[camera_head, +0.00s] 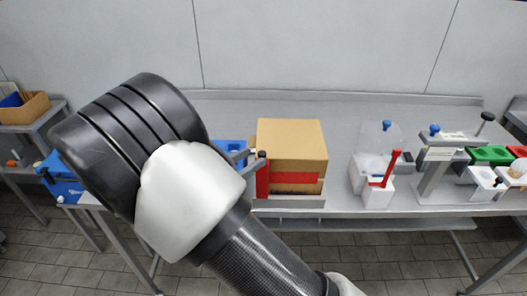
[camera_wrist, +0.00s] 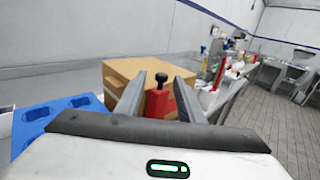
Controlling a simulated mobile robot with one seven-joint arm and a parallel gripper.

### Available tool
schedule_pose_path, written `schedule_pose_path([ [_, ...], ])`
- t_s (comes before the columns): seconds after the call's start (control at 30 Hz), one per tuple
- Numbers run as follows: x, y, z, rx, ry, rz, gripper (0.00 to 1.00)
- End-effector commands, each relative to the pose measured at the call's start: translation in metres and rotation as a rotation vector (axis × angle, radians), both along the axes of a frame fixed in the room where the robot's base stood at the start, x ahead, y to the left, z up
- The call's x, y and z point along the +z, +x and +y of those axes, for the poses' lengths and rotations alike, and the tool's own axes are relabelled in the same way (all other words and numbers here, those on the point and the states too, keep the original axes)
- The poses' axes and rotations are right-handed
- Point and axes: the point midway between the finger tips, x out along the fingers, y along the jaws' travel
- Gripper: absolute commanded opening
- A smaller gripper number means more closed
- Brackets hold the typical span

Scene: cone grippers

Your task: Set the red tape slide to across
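The red tape slide (camera_head: 262,180) is an upright red block with a black knob on top, at the left front corner of a cardboard box (camera_head: 292,140). A red tape band (camera_head: 298,179) runs along the box's front face. In the wrist view the red slide (camera_wrist: 158,103) and its black knob (camera_wrist: 161,77) appear between the two grey fingers of my gripper (camera_wrist: 159,90). The fingers are apart, with gaps on both sides of the slide; I see no grip on it. In the head view my arm hides most of the gripper.
A blue tray with recesses (camera_wrist: 60,115) lies left of the box. White fixtures with a red lever (camera_head: 388,168) and a grey stand (camera_head: 437,165) are on the bench to the right. Bare bench (camera_head: 340,205) lies between the box and these fixtures.

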Motion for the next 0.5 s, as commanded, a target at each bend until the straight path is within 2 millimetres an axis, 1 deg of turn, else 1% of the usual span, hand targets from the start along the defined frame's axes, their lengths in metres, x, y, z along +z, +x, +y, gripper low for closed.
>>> schedule_pose_path([
  [0.03,-0.001,-0.010,0.011,0.004,0.001,0.000,0.35],
  [0.2,0.000,-0.037,0.038,0.004,0.002,-0.001,0.35],
  [0.4,0.000,-0.057,0.058,0.003,0.002,-0.001,0.35],
  [0.5,0.000,-0.062,0.063,0.002,0.002,-0.001,0.35],
])
